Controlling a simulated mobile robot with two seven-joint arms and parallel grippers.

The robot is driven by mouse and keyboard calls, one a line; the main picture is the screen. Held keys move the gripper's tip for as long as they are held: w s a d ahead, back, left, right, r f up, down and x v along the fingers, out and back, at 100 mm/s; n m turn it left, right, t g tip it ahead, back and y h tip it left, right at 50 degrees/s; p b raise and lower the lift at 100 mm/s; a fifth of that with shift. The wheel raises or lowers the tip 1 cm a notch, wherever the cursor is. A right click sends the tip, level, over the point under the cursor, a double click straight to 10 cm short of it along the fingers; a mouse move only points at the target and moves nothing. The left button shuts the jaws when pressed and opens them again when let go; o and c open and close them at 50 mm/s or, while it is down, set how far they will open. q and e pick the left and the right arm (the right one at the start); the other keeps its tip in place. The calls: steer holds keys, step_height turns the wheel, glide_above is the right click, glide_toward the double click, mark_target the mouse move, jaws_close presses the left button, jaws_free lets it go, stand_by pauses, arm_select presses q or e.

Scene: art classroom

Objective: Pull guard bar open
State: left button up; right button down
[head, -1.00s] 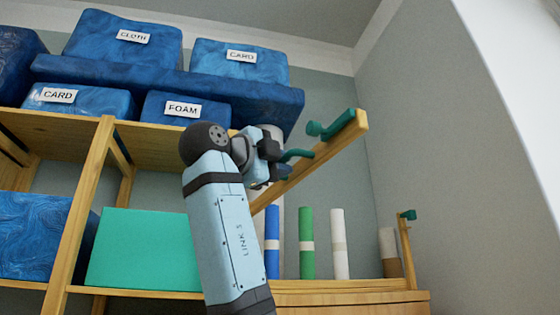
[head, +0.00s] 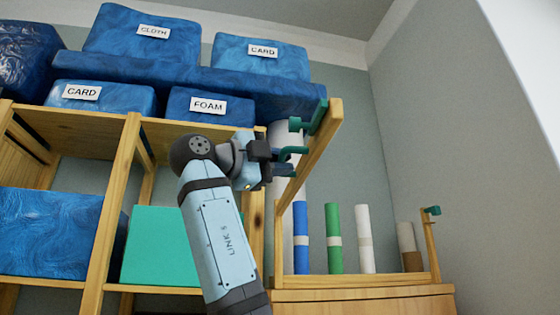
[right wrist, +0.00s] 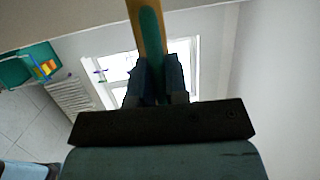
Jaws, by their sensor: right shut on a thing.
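The guard bar (head: 318,152) is a pale wooden bar that slants up and outward from the rack holding the paper rolls. It has a green handle (head: 291,150) on its side and a green latch piece (head: 311,118) near its raised end. My right gripper (head: 285,170) is at the handle, left of the bar, and is shut on it. In the right wrist view, the fingers (right wrist: 160,82) close around the green handle (right wrist: 150,40), with the wooden bar behind it. The fingertips are partly hidden in the head view. My left gripper is not in view.
Blue, green, white and brown-banded rolls stand in the rack, including a green roll (head: 334,240). A wooden post with a green catch (head: 432,211) stands at the rack's right. Shelves (head: 125,200) with blue boxes and a teal box (head: 160,245) lie left. The right wall is bare.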

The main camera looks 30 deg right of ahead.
stand_by(0.3)
steer(key=c, duration=1.1)
jaws_free()
steer(key=shift+c, duration=0.2)
steer(key=a+f+b, duration=0.2)
steer(key=a+b, duration=0.1)
steer(key=a, duration=1)
steer(key=shift+s+a+f, duration=0.15)
steer(key=shift+s+a, duration=0.05)
steer(key=shift+a, duration=0.1)
